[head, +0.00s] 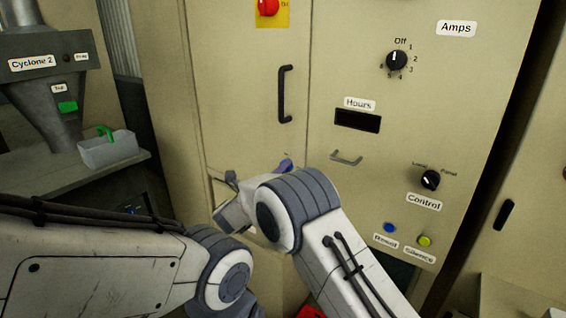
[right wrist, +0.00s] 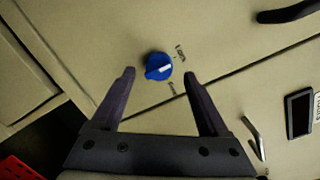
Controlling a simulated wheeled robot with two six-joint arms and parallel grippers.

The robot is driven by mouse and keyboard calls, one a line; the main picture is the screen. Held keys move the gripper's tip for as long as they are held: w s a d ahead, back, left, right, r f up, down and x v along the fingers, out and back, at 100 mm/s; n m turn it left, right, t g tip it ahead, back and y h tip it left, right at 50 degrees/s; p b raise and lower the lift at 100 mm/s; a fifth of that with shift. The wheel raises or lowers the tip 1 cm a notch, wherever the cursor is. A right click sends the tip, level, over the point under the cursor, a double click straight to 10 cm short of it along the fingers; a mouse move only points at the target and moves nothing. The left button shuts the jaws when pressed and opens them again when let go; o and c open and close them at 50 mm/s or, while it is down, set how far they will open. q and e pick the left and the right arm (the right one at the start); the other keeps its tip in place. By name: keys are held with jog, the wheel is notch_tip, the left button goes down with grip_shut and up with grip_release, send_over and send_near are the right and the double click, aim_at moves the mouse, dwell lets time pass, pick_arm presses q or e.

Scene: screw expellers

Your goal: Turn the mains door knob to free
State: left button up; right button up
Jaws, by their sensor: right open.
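The mains door knob (right wrist: 153,72) is a round blue knob with a white pointer mark, set on the beige cabinet door. In the right wrist view it sits between the tips of my right gripper (right wrist: 160,75) or just beyond them; I cannot tell the depth. The fingers are open, with a gap on both sides of the knob. The pointer lies toward the right of that view, between two small labels too blurred to read. My left gripper is not in view.
A black door handle (head: 285,94) stands above my right gripper, with a red switch (head: 268,7) higher up. A metal handle (head: 346,159), Control knob (head: 430,180) and Amps knob (head: 396,61) are to the right. A grey bin (head: 108,150) stands at left.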

jog(key=shift+x, duration=1)
jog(key=shift+w+a, duration=0.1)
jog(key=shift+a, duration=0.05)
grip_shut()
jog(key=shift+f, duration=0.1)
dwell(0.5)
